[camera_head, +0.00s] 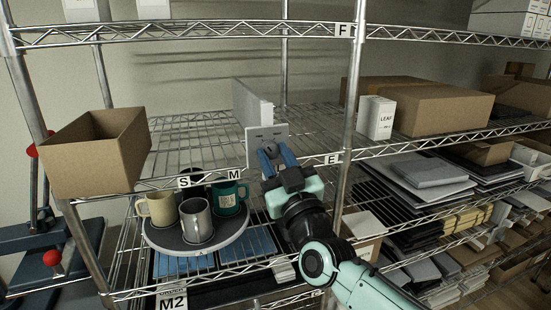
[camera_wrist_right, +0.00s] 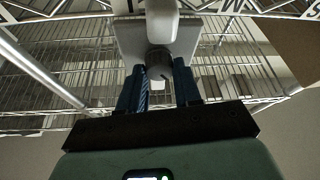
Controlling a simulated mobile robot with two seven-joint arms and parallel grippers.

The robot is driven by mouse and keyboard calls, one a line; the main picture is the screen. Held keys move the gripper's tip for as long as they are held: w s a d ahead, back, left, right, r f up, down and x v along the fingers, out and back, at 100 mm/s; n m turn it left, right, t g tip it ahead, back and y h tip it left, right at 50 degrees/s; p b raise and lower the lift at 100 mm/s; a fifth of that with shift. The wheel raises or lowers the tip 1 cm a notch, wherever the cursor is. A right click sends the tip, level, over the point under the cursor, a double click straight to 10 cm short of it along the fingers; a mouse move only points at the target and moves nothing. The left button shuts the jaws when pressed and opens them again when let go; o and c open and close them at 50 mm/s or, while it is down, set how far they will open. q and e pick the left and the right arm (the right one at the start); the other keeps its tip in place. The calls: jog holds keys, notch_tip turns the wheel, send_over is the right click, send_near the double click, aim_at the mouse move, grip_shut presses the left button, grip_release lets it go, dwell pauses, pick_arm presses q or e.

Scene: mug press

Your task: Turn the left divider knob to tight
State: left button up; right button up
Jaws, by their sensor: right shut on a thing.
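A white divider (camera_head: 252,105) stands on the wire shelf, with a pale plate (camera_head: 282,132) at its front end. A small round grey knob (camera_head: 271,147) sits on this plate. My right gripper (camera_head: 277,157) reaches up to it from below right, its blue fingers around the knob. In the right wrist view, the knob (camera_wrist_right: 159,62) lies between the two fingertips of the gripper (camera_wrist_right: 160,82), below the white divider. The gripper is shut on the knob. The fingers hide part of it, and no tight mark can be read. My left gripper is not in view.
A round grey tray (camera_head: 217,245) with several mugs stands left of my right arm, below S and M labels. An open cardboard box (camera_head: 97,155) is at the left. A shelf post (camera_head: 350,110) and the white LEAF box (camera_head: 376,118) are at the right.

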jog(key=shift+m, duration=0.4)
jog(key=m+t+h, duration=0.1)
jog(key=m+h, duration=0.1)
jog(key=m, duration=0.2)
jog(key=shift+a+h, duration=0.15)
jog(key=shift+h, duration=0.15)
jog(key=m+h, duration=0.1)
jog(key=m, duration=0.1)
jog(key=m+h+p, duration=0.1)
jog(key=m, duration=0.2)
jog(key=shift+a+h, duration=0.15)
jog(key=shift+h, duration=0.25)
jog(key=m+h, duration=0.1)
jog(key=m, duration=0.2)
jog(key=m+h+p, duration=0.1)
jog(key=m, duration=0.2)
jog(key=shift+r+h, duration=0.15)
jog(key=shift+h, duration=0.15)
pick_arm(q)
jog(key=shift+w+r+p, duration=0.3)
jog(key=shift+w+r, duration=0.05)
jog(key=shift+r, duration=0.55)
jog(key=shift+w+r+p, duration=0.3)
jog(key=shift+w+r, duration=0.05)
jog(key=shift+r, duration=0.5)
pick_arm(e)
jog(key=shift+s+a+m+g+h, duration=0.1)
jog(key=shift+m+g+h, duration=0.5)
jog(key=shift+m, duration=1.3)
